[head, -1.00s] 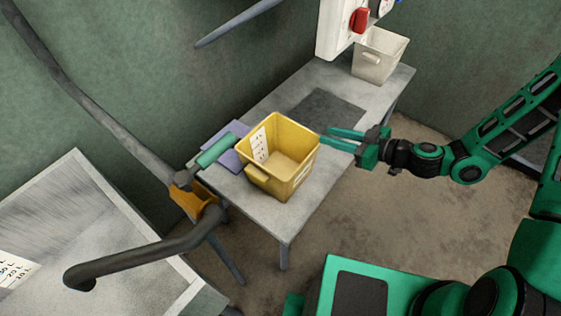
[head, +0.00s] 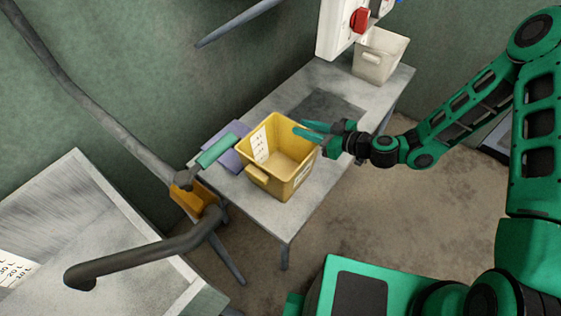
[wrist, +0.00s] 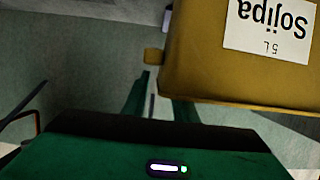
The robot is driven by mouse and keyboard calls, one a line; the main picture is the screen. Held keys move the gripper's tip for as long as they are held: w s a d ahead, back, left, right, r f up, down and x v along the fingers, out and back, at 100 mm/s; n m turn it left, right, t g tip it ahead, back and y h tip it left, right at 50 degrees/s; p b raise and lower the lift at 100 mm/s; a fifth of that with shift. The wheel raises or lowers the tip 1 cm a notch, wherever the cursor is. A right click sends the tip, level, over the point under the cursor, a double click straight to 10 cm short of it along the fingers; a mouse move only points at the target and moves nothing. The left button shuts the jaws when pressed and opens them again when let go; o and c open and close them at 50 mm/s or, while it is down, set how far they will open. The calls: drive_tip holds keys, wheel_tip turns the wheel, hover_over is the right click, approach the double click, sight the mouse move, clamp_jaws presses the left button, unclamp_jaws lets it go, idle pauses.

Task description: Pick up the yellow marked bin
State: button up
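The yellow bin (head: 265,185) stands upright and looks empty on the grey table. It has tab handles and a white scale label on its inner wall. In the wrist view the bin (wrist: 230,75) fills the upper right, its white "Sojipa 5L" label upside down. My gripper (head: 299,127) is at the bin's upper right corner, fingers apart and overlapping its rim in the head view. In the wrist view my gripper (wrist: 160,85) shows a gap between its fingers, beside the bin and near a yellow tab. I cannot tell if the fingers touch the bin or straddle its rim.
The grey table (head: 330,170) has a dark panel (head: 325,108) behind the bin. A pale bin (head: 378,57) stands at the far end. A metal basin (head: 100,215) is at left.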

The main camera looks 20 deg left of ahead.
drive_tip(key=shift+w+a+f, duration=0.15)
drive_tip(key=shift+w+a, duration=0.05)
drive_tip(key=shift+a, duration=0.35)
clamp_jaws()
idle(1.0)
